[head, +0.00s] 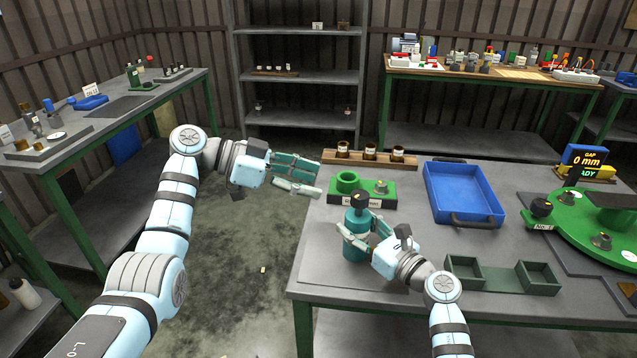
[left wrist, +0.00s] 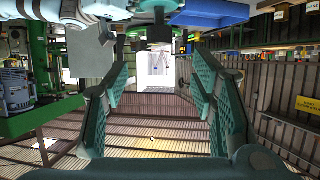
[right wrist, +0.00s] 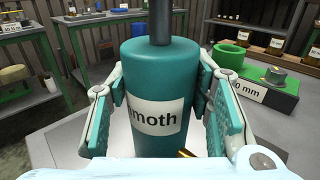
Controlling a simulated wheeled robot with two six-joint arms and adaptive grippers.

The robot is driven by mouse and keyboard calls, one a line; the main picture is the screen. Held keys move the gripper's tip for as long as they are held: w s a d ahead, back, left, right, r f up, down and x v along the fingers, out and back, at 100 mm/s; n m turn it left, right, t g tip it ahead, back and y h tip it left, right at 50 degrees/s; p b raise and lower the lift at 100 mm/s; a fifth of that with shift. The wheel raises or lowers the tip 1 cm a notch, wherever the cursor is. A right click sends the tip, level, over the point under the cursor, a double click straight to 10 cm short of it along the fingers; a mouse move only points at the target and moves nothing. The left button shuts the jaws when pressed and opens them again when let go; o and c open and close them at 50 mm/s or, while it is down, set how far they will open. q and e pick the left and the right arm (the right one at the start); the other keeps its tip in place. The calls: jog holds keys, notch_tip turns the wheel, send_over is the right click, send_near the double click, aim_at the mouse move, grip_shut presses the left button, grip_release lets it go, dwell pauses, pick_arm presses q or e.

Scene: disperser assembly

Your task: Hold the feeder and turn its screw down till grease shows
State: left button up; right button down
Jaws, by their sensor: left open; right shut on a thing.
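The feeder is a teal cylinder (head: 355,246) with a dark screw and black knob (head: 359,199) on top. It stands upright at the left front of the grey table. My right gripper (head: 364,238) is shut on the feeder's body. The right wrist view shows the teal body (right wrist: 152,75) between both fingers, with a white label ending in "moth" and a small brass tip low at the front. No grease can be made out. My left gripper (head: 294,175) is open and empty, left of the feeder and higher, beyond the table's left edge. Its spread fingers (left wrist: 165,105) show in the left wrist view.
A green block (head: 390,194) with a ring and a metal fitting stands just behind the feeder. A wooden rack (head: 340,159) with several jars, a blue tray (head: 464,188) and green square bins (head: 500,279) are nearby. A green round fixture (head: 570,228) sits at right.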

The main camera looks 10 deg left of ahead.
pick_arm(q)
jog(key=n+t+y, duration=0.2)
jog(key=n+t, duration=0.6)
jog(key=t, duration=0.3)
send_near(354, 199)
jog(key=shift+m, duration=0.3)
jog(key=x, duration=1.2)
jog(key=shift+f, duration=0.1)
jog(key=c, duration=1.2)
